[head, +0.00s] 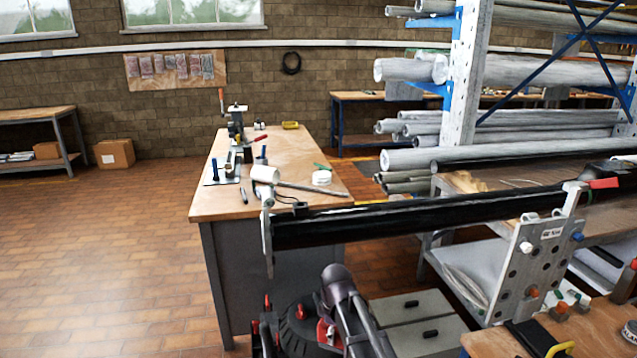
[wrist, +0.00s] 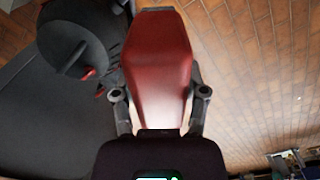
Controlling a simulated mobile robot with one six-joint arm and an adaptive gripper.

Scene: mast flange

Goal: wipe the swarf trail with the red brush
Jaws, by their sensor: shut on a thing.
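My gripper (wrist: 160,96) is shut on a smooth red block-like body, which I take to be the red brush (wrist: 158,55). It fills the space between the two fingers in the wrist view, and no bristles show. In the head view my arm hangs low over my base, and a small red patch (head: 323,332) shows beside it, largely hidden by the arm. I cannot make out the swarf trail clearly in either view.
A wooden-topped bench (head: 206,200) with clamps and small tools stands ahead. A long black tube (head: 400,222) crosses in front, near a grey perforated plate (head: 525,265). A pipe rack (head: 467,75) stands right. Open tiled floor (head: 110,240) lies left.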

